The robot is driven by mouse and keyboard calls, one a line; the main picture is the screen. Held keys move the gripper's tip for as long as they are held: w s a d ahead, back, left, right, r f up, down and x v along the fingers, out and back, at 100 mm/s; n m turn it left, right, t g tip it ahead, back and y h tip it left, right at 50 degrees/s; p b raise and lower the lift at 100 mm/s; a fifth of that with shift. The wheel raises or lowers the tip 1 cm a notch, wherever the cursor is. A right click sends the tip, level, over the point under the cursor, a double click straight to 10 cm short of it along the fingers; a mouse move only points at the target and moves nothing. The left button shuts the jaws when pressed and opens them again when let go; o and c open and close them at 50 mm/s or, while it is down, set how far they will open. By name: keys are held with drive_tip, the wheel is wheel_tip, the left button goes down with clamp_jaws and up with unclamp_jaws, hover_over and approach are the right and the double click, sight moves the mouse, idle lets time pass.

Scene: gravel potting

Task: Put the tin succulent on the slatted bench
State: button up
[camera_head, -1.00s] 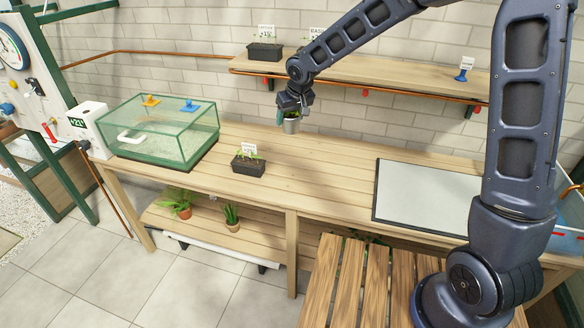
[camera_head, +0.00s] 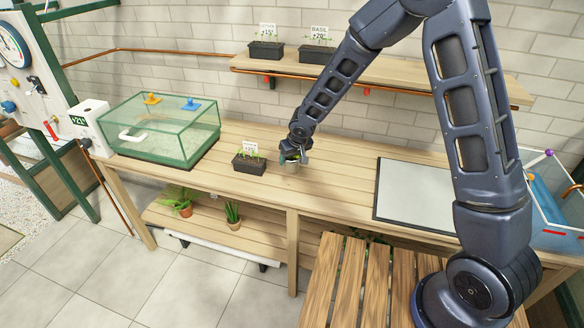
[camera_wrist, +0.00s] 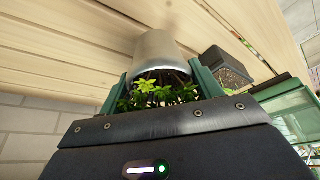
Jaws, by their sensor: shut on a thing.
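The tin succulent (camera_head: 291,168) is a plain silver tin pot with small green leaves. It is low at the potting bench top, right of a black planter; I cannot tell whether its base touches the wood. In the wrist view the tin (camera_wrist: 160,52) sits between my green fingers, leaves toward the palm. My gripper (camera_head: 293,156) is shut on it, and also shows in the wrist view (camera_wrist: 160,88). The slatted bench (camera_head: 348,285) of brown slats is in the front, partly hidden by my arm's base.
A black seedling planter (camera_head: 249,166) stands just left of the tin. A glass case (camera_head: 160,135) is farther left, a grey mat (camera_head: 415,195) to the right. The wall shelf (camera_head: 385,75) with planters is behind. Potted plants (camera_head: 232,214) stand on the lower shelf.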

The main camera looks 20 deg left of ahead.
sight(292, 167)
drive_tip(key=shift+f, duration=2.35)
drive_tip(key=o, duration=1.1)
drive_tip(key=shift+f, duration=0.15)
drive_tip(key=shift+c, duration=0.2)
drive_tip(key=v, duration=1.2)
drive_tip(key=w+d+r+m+t+h, duration=0.1)
drive_tip(key=w+d+r+m, duration=0.1)
drive_tip(key=d+r, duration=0.6)
drive_tip(key=w+d+r+m+h, duration=0.1)
drive_tip(key=d+r, duration=0.3)
drive_tip(key=d, duration=0.8)
drive_tip(key=w+d+r+m+t+h, duration=0.1)
drive_tip(key=w+d+r+m, duration=0.1)
drive_tip(key=d+r, duration=0.6)
drive_tip(key=s+d+r+m, duration=0.2)
drive_tip(key=s+d, duration=0.7)
drive_tip(key=d, duration=0.2)
drive_tip(key=s+d+r+m, duration=0.2)
drive_tip(key=s+d+r, duration=0.1)
drive_tip(key=s+d, duration=0.6)
drive_tip(key=shift+s+d+r+g, duration=0.15)
drive_tip(key=shift+s+d+g, duration=0.2)
drive_tip(key=shift+d, duration=0.75)
